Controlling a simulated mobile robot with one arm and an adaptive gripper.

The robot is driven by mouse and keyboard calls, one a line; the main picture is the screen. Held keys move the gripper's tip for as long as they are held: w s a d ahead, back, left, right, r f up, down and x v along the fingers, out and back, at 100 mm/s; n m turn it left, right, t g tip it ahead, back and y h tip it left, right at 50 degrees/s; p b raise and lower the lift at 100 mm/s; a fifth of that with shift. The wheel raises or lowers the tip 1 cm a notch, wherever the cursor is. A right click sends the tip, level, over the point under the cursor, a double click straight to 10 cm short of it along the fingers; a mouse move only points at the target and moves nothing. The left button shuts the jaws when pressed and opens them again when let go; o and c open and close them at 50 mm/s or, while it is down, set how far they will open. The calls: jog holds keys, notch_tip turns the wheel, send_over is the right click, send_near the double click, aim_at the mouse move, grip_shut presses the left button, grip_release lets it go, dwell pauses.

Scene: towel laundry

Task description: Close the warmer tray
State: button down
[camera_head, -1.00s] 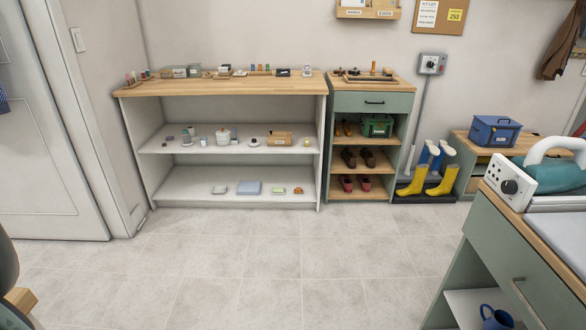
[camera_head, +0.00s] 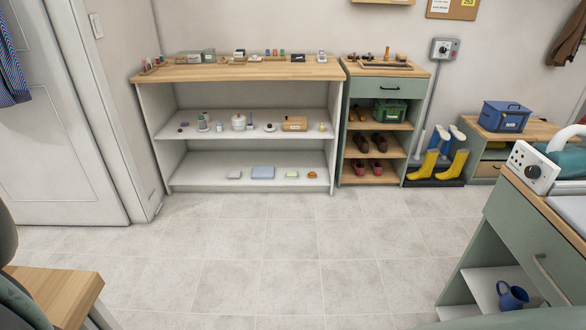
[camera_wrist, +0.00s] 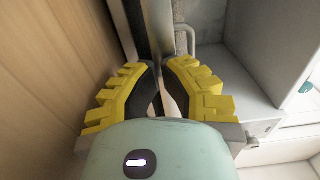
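I cannot make out the warmer tray for certain in either view. In the wrist view, my gripper (camera_wrist: 160,75) has yellow ribbed fingers with dark inner pads. The fingertips are close together, and I cannot tell whether they touch. A pale bar handle (camera_wrist: 188,40) shows just beyond them on the right, beside a grey box-like unit (camera_wrist: 225,85). A dark upright edge stands between the fingers and a wooden surface on the left. Nothing is clearly held. My gripper is not in the head view.
In the head view, a white shelf unit (camera_head: 155,107) and a green cabinet (camera_head: 362,88) line the back wall. A green counter (camera_head: 520,225) with a drawer and a blue mug (camera_head: 512,295) stands right. A wooden surface (camera_head: 58,290) is lower left. The tiled floor (camera_head: 250,250) between is clear.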

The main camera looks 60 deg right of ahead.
jog(key=shift+b+x, duration=1)
jog(key=shift+b, duration=0.15)
jog(key=shift+w+a, duration=0.2)
jog(key=shift+w, duration=0.1)
jog(key=shift+s+d, duration=0.1)
